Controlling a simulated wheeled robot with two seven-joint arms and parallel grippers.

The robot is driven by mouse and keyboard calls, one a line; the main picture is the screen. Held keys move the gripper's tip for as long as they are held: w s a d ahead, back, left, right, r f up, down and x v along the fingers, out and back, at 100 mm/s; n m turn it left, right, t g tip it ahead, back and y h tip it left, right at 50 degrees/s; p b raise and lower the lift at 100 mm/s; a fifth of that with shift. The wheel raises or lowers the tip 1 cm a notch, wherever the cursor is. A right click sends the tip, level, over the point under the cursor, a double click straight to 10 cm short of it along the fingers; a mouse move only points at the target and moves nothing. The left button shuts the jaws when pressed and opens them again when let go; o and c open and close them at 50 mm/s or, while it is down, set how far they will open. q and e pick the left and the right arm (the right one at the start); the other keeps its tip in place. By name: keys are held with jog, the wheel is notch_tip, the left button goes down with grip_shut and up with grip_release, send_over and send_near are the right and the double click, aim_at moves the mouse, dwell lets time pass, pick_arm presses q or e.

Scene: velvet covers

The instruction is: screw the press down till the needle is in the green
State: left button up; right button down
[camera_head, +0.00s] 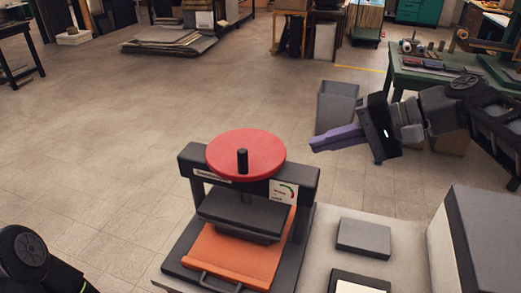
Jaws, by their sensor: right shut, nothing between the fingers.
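The press (190,159) stands on a light table in the lower middle of the head view. A red wheel (265,146) with a black knob (242,160) sits on its top bar. A dark plate (235,213) hangs below the bar, over an orange board (225,258). The gauge (286,191) is a small white panel with a green and red arc; its needle is too small to read. My right gripper (316,143) is shut and empty, to the right of the wheel and apart from it. Only part of my left arm shows at the lower left; its gripper is out of view.
A grey block (363,237) lies on the table (325,228) right of the press, with a black-framed white card (358,286) in front of it. A large grey box (488,235) stands at the right edge. A grey bin (337,105) and green workbench (405,78) stand behind.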

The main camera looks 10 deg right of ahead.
jog(key=r+p+x, duration=0.1)
jog(key=p+x, duration=0.1)
jog(key=x, duration=1.1)
jog(key=shift+w+a+r, duration=0.25)
jog(key=shift+a+r, duration=0.05)
jog(key=shift+a, duration=0.15)
jog(key=shift+a, duration=0.1)
jog(key=a+b, duration=0.1)
jog(key=a, duration=0.1)
jog(key=shift+a, duration=0.35)
jog(key=shift+s, duration=0.1)
